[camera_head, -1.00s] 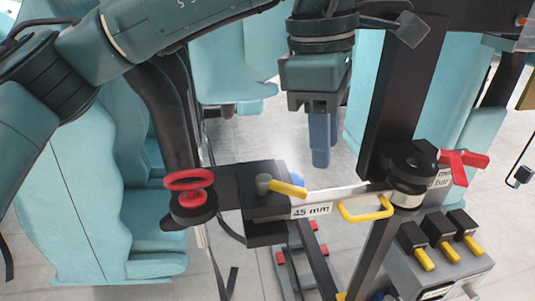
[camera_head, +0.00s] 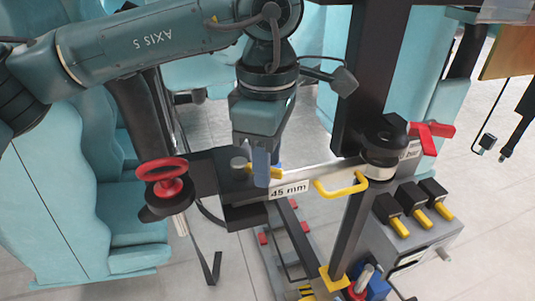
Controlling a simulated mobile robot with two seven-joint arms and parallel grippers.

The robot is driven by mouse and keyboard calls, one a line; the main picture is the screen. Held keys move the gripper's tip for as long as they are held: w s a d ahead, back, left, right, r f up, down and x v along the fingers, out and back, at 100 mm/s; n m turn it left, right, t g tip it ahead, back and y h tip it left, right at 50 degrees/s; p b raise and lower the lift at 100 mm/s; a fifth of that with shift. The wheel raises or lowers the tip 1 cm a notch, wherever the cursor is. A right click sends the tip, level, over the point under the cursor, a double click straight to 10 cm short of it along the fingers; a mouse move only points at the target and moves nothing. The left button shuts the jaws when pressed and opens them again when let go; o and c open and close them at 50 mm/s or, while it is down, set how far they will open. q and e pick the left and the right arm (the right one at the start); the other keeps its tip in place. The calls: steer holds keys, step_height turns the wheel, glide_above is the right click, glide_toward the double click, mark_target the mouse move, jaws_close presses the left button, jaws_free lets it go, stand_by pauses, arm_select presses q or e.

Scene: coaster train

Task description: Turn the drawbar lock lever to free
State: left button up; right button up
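The lock lever is a short yellow handle (camera_head: 277,173) on a round grey pivot (camera_head: 239,163), set on a black block of the drawbar (camera_head: 320,176). A "45 mm" label is beside it on the bar. The lever points right, lying roughly along the bar. My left gripper (camera_head: 262,168) comes down from above, and its blue-grey fingers overlap the lever. They hide its middle. I cannot tell whether they touch it or how far apart they are. My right gripper is not in view.
A red handwheel (camera_head: 163,169) stands left of the lever. A yellow loop handle (camera_head: 341,187) and a red lever (camera_head: 430,135) are to the right. A grey box with yellow switches (camera_head: 405,240) is at lower right. Teal seats (camera_head: 85,200) flank the drawbar.

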arm_select(q)
jaws_close()
steer(key=shift+w+f+n+b, duration=0.15)
steer(key=shift+w+n+b, duration=0.15)
steer(key=shift+n+b, duration=0.4)
steer(key=shift+w+n, duration=0.3)
steer(key=shift+n, duration=0.6)
jaws_free()
steer(key=shift+r, duration=0.2)
step_height(320, 180, up, 8)
steer(key=shift+f, duration=0.25)
